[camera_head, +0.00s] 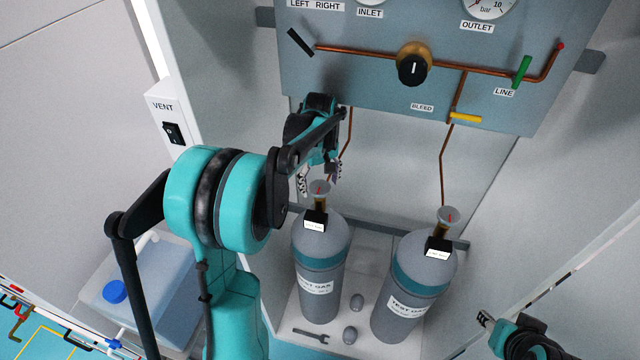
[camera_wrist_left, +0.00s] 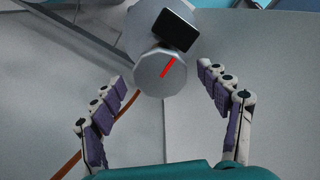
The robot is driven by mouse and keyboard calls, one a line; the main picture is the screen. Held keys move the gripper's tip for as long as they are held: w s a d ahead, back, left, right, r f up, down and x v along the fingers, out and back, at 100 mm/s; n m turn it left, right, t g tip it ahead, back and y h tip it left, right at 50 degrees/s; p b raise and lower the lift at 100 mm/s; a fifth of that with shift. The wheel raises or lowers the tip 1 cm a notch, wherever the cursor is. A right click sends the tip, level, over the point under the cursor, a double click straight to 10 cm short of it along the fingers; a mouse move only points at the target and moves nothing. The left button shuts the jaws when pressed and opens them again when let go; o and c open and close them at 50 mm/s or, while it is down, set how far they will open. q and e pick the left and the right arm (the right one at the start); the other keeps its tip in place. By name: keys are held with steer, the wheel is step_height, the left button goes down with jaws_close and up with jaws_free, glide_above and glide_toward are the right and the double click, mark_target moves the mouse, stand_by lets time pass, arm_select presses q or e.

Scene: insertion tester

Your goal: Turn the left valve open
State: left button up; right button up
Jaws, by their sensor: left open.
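The left valve is a round grey knob (camera_head: 320,187) with a red mark, on top of the left gas cylinder (camera_head: 320,250). In the left wrist view the knob (camera_wrist_left: 153,76) shows its red mark slanting up to the right, with a dark block beside it. My left gripper (camera_head: 318,178) is open above the knob. In the wrist view its two purple-padded fingers (camera_wrist_left: 160,80) are spread on either side, with visible gaps to the knob. My right gripper (camera_head: 484,319) shows only partly at the lower right, away from the valve.
A second cylinder (camera_head: 412,285) with a similar knob (camera_head: 448,215) stands to the right. The panel (camera_head: 375,80) with copper pipes and a black regulator knob (camera_head: 412,68) is behind and above. A wrench (camera_head: 311,335) lies on the cylinder base.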

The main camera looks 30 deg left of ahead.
arm_select(q)
steer(key=c, duration=1.2)
steer(key=shift+o, duration=0.2)
